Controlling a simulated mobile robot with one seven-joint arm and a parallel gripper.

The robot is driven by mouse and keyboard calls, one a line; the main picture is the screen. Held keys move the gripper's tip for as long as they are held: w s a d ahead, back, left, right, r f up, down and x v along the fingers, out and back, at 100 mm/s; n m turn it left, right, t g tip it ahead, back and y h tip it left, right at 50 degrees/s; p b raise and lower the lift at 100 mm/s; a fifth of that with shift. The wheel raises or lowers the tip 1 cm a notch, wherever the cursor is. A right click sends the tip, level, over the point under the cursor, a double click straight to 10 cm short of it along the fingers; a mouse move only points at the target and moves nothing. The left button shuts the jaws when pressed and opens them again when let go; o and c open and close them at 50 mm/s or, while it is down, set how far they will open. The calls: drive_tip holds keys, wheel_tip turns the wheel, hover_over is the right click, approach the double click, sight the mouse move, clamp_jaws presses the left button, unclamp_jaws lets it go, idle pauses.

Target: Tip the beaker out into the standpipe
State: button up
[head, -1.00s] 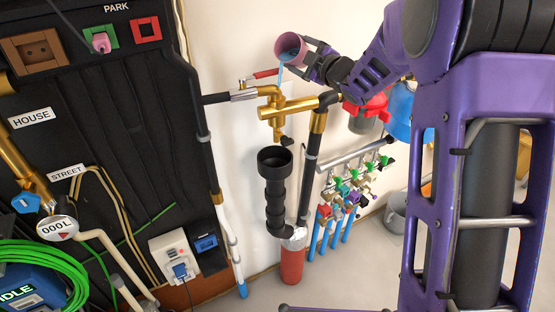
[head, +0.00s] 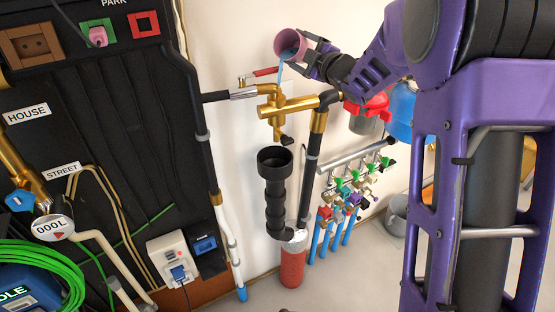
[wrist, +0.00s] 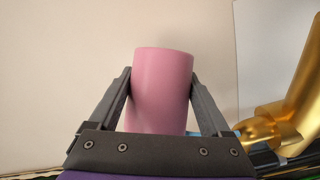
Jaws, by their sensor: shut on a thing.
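A pink beaker (head: 289,43) is held high in my gripper (head: 305,52), tilted with its mouth to the lower left. Blue liquid shows inside it, and a thin blue stream hangs from its lip. In the wrist view the beaker (wrist: 163,90) sits between both fingers of my gripper (wrist: 160,90). The black standpipe (head: 275,185) stands below, with a wide open cup at its top. The stream's lower end is lost near the brass valve, so I cannot tell where it lands.
A brass valve (head: 284,106) with a red lever (head: 265,72) lies between beaker and standpipe. A black panel (head: 90,130) fills the left. Small coloured valves (head: 350,188) on blue pipes stand to the right. A red cylinder (head: 292,268) is below.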

sight(287, 36)
drive_tip(key=shift+s+r+n+b, duration=0.1)
drive_tip(key=shift+r+n+b, duration=0.35)
drive_tip(key=shift+n+b, duration=0.4)
idle(0.4)
drive_tip(key=shift+s+a+r+n+t+y+b, duration=0.4)
drive_tip(key=shift+s+n+y+b, duration=0.3)
drive_tip(key=shift+b, duration=0.65)
drive_tip(key=shift+r+n+b, duration=0.15)
drive_tip(key=shift+n+b, duration=0.3)
drive_tip(key=shift+b, duration=0.5)
drive_tip(key=shift+a+r+n, duration=0.1)
drive_tip(key=shift+r+n, duration=0.1)
drive_tip(key=shift+n, duration=0.2)
